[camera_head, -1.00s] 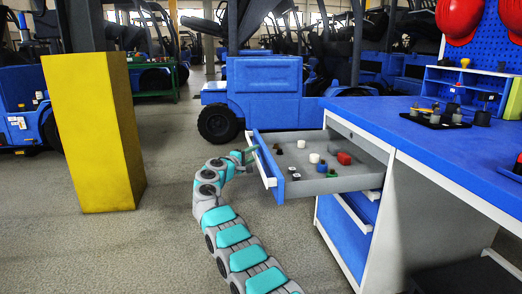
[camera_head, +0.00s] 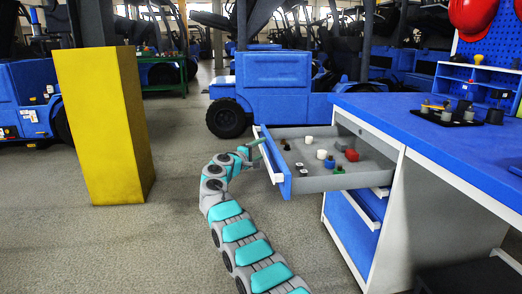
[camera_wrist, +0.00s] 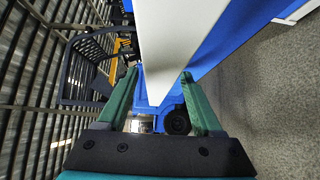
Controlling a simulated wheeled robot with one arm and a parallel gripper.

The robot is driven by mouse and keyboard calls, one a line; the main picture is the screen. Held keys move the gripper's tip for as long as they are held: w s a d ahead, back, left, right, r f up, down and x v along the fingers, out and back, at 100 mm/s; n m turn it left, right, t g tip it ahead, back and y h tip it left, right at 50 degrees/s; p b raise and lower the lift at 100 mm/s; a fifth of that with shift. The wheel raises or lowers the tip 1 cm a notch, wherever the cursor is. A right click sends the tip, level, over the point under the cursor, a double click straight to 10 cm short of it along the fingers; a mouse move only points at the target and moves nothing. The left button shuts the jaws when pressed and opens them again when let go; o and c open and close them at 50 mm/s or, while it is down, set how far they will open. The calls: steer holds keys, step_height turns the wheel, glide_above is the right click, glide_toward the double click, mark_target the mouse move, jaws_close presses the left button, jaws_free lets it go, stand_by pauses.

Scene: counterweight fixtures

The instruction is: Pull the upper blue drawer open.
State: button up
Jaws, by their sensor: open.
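The upper blue drawer (camera_head: 277,172) stands pulled well out of the workbench, with small parts in its grey tray. Its white handle (camera_head: 268,161) runs along the outer face of the blue front. My gripper (camera_head: 255,148) is at the far end of this handle, left of the drawer front. In the wrist view, the white handle (camera_wrist: 185,35) reaches down between the two green fingers of my open gripper (camera_wrist: 160,77). I cannot tell whether a finger touches it.
A lower blue drawer (camera_head: 352,224) is shut below. The blue benchtop (camera_head: 420,118) holds a black tray of parts (camera_head: 447,115). A yellow pillar (camera_head: 103,130) stands at the left, and a blue forklift (camera_head: 272,88) stands behind the drawer.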

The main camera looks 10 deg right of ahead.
steer(key=shift+b+v, duration=0.85)
steer(key=shift+v, duration=0.2)
steer(key=shift+b+v, duration=0.4)
steer(key=shift+v, duration=2.5)
